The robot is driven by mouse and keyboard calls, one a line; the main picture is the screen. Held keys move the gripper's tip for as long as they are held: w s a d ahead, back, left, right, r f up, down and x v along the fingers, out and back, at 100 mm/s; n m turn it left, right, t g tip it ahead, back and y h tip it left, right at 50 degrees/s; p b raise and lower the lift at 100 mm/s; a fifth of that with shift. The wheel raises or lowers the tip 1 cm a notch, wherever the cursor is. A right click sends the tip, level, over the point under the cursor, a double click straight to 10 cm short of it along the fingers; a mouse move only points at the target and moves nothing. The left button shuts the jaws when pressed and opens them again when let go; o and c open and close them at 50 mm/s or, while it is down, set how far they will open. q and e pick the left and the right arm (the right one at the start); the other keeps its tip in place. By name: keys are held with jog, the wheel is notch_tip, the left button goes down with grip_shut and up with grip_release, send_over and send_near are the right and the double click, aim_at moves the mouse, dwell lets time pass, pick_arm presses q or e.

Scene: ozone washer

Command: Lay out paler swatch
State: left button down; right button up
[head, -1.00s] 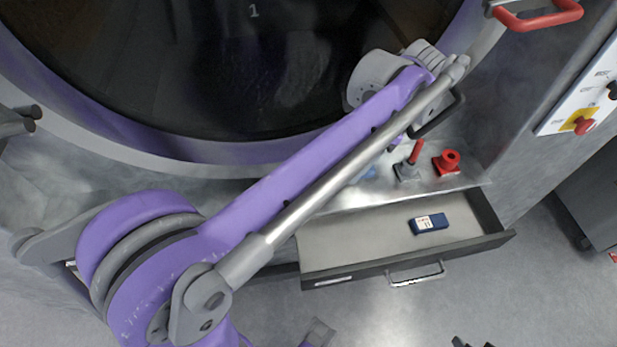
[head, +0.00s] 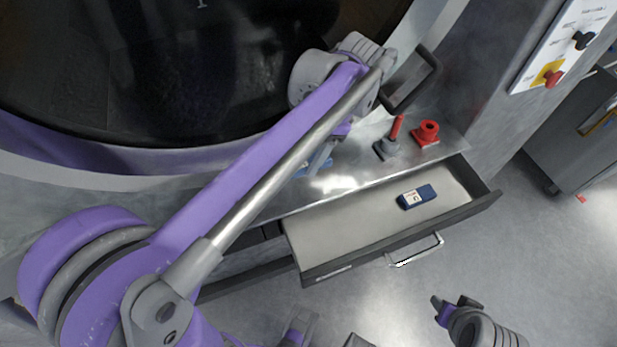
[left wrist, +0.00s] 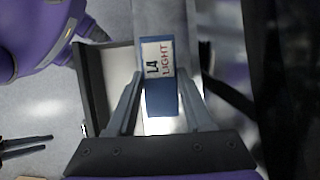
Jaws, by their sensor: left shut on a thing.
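A blue swatch (left wrist: 160,97) with a white label reading "L4 LIGHT" is between the fingers of my left gripper (left wrist: 160,77) in the left wrist view. The gripper is shut on it. In the head view my left arm hides most of that gripper, and a bit of lighter blue (head: 319,164) shows beside the arm over the metal ledge. A darker blue swatch (head: 417,197) with a white label lies in the open drawer (head: 340,235), right of its middle. My right gripper (head: 452,302) is empty and open, in front of the drawer.
The metal ledge (head: 345,178) behind the drawer holds a grey stamp with a red handle (head: 388,146) and a red holder (head: 427,133). The washer's round door (head: 150,90) is behind. A control panel (head: 560,50) is at the right. The drawer's left half is bare.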

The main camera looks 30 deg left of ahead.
aim_at(304, 188)
pick_arm(q)
notch_tip(304, 188, down, 8)
jog(key=shift+f+b, duration=0.25)
jog(key=shift+b, duration=0.2)
jog(key=shift+f, duration=0.2)
jog(key=c, duration=0.6)
grip_release()
jog(key=shift+r, duration=0.3)
jog(key=p+v, duration=0.1)
jog(key=v, duration=1)
jog(key=shift+w+d+r, duration=0.1)
jog(key=shift+w+r, duration=0.05)
jog(key=shift+r, duration=0.2)
